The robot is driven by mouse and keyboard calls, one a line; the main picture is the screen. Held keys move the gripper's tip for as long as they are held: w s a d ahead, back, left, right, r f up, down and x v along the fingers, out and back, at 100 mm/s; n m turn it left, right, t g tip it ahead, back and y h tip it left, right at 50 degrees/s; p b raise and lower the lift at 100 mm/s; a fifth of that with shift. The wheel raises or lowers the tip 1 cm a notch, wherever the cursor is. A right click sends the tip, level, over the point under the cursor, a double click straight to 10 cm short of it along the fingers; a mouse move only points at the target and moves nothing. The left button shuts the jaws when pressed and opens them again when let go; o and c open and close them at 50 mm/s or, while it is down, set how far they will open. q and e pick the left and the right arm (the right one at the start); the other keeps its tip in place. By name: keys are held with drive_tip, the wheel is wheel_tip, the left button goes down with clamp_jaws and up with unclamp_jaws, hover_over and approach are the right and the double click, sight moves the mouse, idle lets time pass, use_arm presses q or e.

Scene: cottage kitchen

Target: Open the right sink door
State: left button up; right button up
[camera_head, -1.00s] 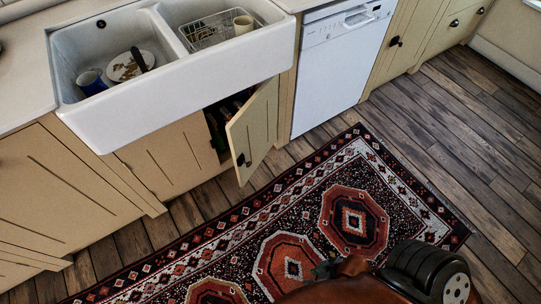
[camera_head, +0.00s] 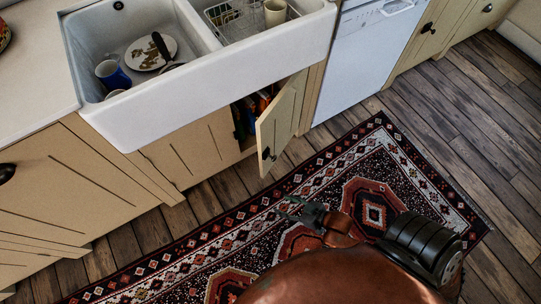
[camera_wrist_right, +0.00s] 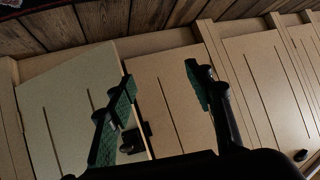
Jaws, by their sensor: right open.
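The right sink door (camera_head: 282,122) is a cream cabinet door below the white sink. It stands ajar, swung out from its right side, with a dark gap at its left showing items inside. Its dark knob (camera_head: 266,153) is near the free edge. My right gripper (camera_head: 302,213) is open and empty, over the rug in front of the door and apart from it in the head view. In the right wrist view, the gripper's spread fingers (camera_wrist_right: 160,80) have the door (camera_wrist_right: 65,95) behind the left finger, which partly hides the knob (camera_wrist_right: 134,139). My left gripper is out of view.
The closed left sink door (camera_head: 192,150) is beside the gap. A white dishwasher (camera_head: 365,55) stands right of the sink. The sink (camera_head: 215,75) overhangs the doors and holds dishes. A patterned rug (camera_head: 405,165) covers the wooden floor in front.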

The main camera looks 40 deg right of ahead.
sight(273, 157)
drive_tip(key=w+d+r+n+t, duration=0.1)
drive_tip(key=w+d+r+t, duration=0.6)
drive_tip(key=w+d+r, duration=0.3)
drive_tip(key=shift+y, duration=0.4)
drive_tip(key=w, duration=0.2)
drive_tip(key=w+f+b, duration=0.1)
drive_tip(key=w, duration=0.1)
drive_tip(key=w+b, duration=0.1)
drive_tip(key=w, duration=0.1)
drive_tip(key=shift+w+a+f, duration=0.25)
drive_tip(key=shift+w+f, duration=0.1)
drive_tip(key=shift+w, duration=0.05)
drive_tip(key=shift+w+a+r, duration=0.1)
drive_tip(key=shift+w+r, duration=0.05)
drive_tip(key=shift+w, duration=0.35)
use_arm(q)
drive_tip(key=shift+t+h, duration=0.4)
drive_tip(key=shift+t, duration=0.5)
drive_tip(key=w+d+f, duration=0.2)
drive_tip(key=w+f, duration=0.1)
drive_tip(key=shift+w+d, duration=0.15)
drive_tip(key=shift+d, duration=0.1)
drive_tip(key=shift+f, duration=0.1)
use_arm(e)
clamp_jaws()
